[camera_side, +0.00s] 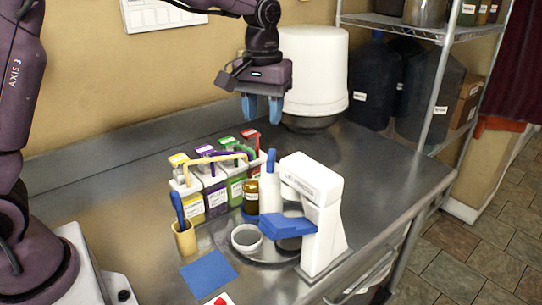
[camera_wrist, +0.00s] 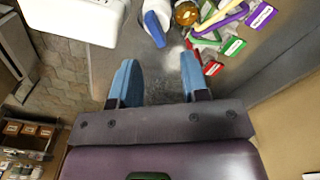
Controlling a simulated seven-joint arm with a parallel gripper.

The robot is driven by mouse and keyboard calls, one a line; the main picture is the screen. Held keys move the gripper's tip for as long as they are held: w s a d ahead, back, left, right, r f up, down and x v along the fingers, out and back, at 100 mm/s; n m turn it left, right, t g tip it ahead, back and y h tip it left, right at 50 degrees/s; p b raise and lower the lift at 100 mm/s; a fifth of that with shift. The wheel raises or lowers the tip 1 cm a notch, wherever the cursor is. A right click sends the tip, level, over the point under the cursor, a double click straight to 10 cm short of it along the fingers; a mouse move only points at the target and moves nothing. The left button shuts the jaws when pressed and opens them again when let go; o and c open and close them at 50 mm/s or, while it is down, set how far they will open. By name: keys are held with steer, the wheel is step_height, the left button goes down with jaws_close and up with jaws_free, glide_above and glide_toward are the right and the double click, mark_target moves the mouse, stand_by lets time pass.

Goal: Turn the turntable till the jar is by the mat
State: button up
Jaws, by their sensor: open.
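The dark round turntable (camera_side: 262,260) lies on the steel counter, partly hidden by a white machine with a blue arm. The amber jar (camera_side: 251,197) stands behind the white bowl (camera_side: 246,238), left of a white bottle (camera_side: 270,188); I cannot tell whether its base is on the turntable. The jar also shows at the top of the wrist view (camera_wrist: 187,13). The blue square mat (camera_side: 208,274) lies at the front left, apart from the jar. My gripper (camera_side: 262,108) is open and empty, pointing down, high above the back of the counter.
The white machine (camera_side: 314,205) stands over the turntable's right side, its blue arm (camera_side: 288,227) reaching left. Several labelled buckets (camera_side: 215,190) with coloured handles stand behind left. A tan cup (camera_side: 185,238) holds a blue tool. A large white container (camera_side: 314,70) stands at the back.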

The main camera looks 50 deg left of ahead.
mark_target(271, 155)
steer(key=f+n, duration=0.1)
steer(key=f, duration=0.2)
steer(key=w+f+n, duration=0.1)
steer(key=f, duration=0.7)
steer(key=shift+w+n, duration=0.4)
jaws_close()
